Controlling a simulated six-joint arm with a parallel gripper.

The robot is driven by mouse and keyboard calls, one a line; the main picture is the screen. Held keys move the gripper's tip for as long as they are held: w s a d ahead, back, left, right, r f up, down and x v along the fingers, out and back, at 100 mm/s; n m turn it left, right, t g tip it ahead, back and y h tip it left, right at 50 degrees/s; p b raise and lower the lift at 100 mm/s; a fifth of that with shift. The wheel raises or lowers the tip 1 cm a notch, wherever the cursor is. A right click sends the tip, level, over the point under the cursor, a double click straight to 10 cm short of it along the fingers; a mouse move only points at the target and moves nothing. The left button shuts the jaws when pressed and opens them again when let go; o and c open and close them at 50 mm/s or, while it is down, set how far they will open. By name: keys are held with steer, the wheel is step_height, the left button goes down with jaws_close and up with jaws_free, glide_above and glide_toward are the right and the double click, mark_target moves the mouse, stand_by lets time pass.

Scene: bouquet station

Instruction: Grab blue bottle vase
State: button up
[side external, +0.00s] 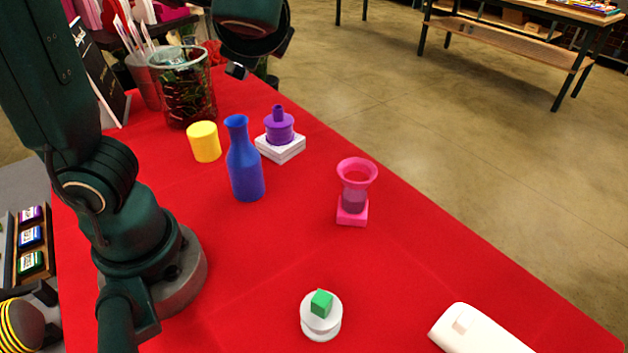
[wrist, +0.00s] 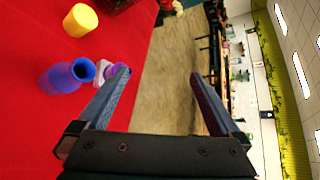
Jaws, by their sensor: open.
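The blue bottle vase (side external: 245,172) stands upright on the red cloth, left of centre in the side external view. In the wrist view the blue bottle vase (wrist: 62,79) lies at the left, outside my fingers, with its open mouth toward the camera. My gripper (wrist: 162,75) is open, with nothing between its fingers. In the side external view the end of my arm shows at the top, above and behind the vase and clear of it; my fingers are hard to make out there.
A purple vase (side external: 279,128) on a white block (side external: 281,148) stands close behind the blue vase. A yellow cylinder (side external: 204,142) is to its left, and a pink vase (side external: 354,190) to its right. A glass container (side external: 184,88) stands farther back.

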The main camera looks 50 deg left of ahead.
mark_target(247, 166)
steer(key=s+f+m+g, duration=0.1)
steer(key=f+m, duration=0.2)
steer(key=f, duration=0.3)
steer(key=s+f+m+g+y, duration=0.1)
steer(key=f+m, duration=0.2)
steer(key=f, duration=0.4)
steer(key=s+f+m, duration=0.2)
steer(key=f+m, duration=0.1)
steer(key=f, duration=0.4)
steer(key=shift+a+g+y, duration=0.3)
steer(key=shift+g+y, duration=0.1)
steer(key=shift+a+f, duration=0.15)
steer(key=shift+f, duration=0.05)
steer(key=shift+x, duration=2.45)
jaws_close()
